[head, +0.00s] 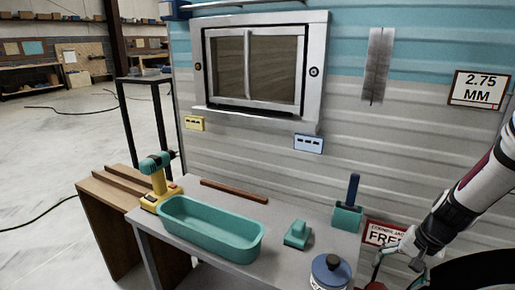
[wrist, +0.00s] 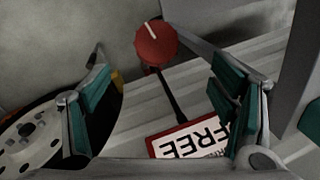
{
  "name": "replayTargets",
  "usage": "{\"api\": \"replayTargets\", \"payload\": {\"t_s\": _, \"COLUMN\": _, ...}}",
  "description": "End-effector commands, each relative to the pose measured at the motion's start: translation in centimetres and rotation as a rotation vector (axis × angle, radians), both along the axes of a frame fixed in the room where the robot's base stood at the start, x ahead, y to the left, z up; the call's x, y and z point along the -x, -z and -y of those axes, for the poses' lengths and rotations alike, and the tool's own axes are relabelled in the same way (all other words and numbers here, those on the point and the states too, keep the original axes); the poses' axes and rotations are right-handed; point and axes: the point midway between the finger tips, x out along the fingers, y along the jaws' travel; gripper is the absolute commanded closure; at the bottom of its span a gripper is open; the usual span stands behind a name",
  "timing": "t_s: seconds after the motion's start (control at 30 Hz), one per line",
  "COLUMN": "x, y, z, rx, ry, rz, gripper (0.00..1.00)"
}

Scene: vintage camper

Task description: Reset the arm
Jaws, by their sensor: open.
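My arm reaches into the head view from the right edge, with my gripper (head: 392,272) low at the right, beside the bench's right end. In the wrist view my gripper (wrist: 168,92) has its two green-padded fingers spread wide apart. Nothing is held between them. Beyond the fingers are a red round knob-like thing (wrist: 156,43) with a white mark, a dark rod below it, and a sign reading FREE (wrist: 195,136). The sign also shows in the head view (head: 378,233), partly hidden by my arm.
The grey bench (head: 262,193) holds a teal tray (head: 212,241), a drill (head: 157,180), a teal block-like tool (head: 297,234), a blue-handled scraper (head: 348,206) and a blue-lidded jar (head: 331,270). The camper wall (head: 345,135) stands behind. A wheel (wrist: 32,140) is left of my gripper. Open floor lies far left.

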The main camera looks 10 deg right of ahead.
Motion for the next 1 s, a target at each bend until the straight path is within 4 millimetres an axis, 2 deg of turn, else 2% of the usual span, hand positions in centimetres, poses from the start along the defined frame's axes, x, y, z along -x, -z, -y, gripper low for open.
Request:
{"api": "replayTargets", "payload": {"t_s": 0.23, "x": 0.8, "y": -6.9, "z": -5.6, "rx": 0.048, "ry": -0.175, "rz": -0.024, "gripper": 0.22}}
{"api": "replayTargets", "payload": {"t_s": 0.47, "x": 4.0, "y": -13.3, "z": -11.8, "rx": 0.098, "ry": -0.349, "rz": -0.054, "gripper": 0.22}}
{"api": "replayTargets", "payload": {"t_s": 0.67, "x": 8.4, "y": -17.9, "z": -16.6, "rx": 0.141, "ry": -0.486, "rz": -0.074, "gripper": 0.22}}
{"api": "replayTargets", "payload": {"t_s": 0.8, "x": 12.4, "y": -20.4, "z": -19.4, "rx": 0.168, "ry": -0.579, "rz": -0.083, "gripper": 0.22}}
{"api": "replayTargets", "payload": {"t_s": 1.0, "x": 18.5, "y": -22.6, "z": -22.1, "rx": 0.202, "ry": -0.698, "rz": -0.091, "gripper": 0.22}}
